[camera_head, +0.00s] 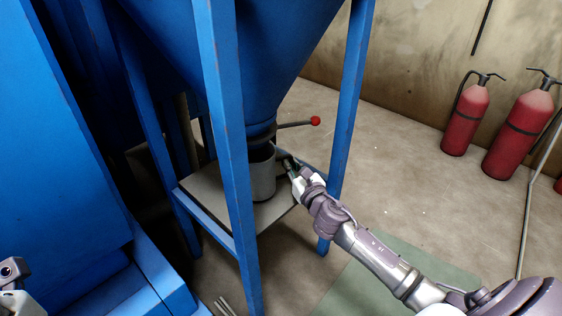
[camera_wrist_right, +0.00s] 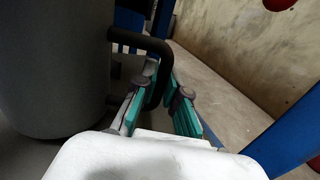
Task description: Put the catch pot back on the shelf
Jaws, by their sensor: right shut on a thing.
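The catch pot (camera_head: 263,177) is a grey cylinder standing upright beneath the blue hopper's outlet, at the shelf (camera_head: 215,199); I cannot tell whether its base touches the shelf. In the right wrist view the pot (camera_wrist_right: 55,70) fills the left side, with its dark handle (camera_wrist_right: 157,48) reaching to the right. My right gripper (camera_head: 285,165) is at the pot's right side, shut on the handle, with its green-padded fingers (camera_wrist_right: 160,103) on both sides of it. Part of my left arm shows at the lower left edge; its fingers are not visible.
Blue frame legs (camera_head: 228,150) stand in front of the pot and at the right (camera_head: 348,110). A lever with a red knob (camera_head: 315,121) sticks out above the gripper. Red fire extinguishers (camera_head: 466,118) stand by the wall.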

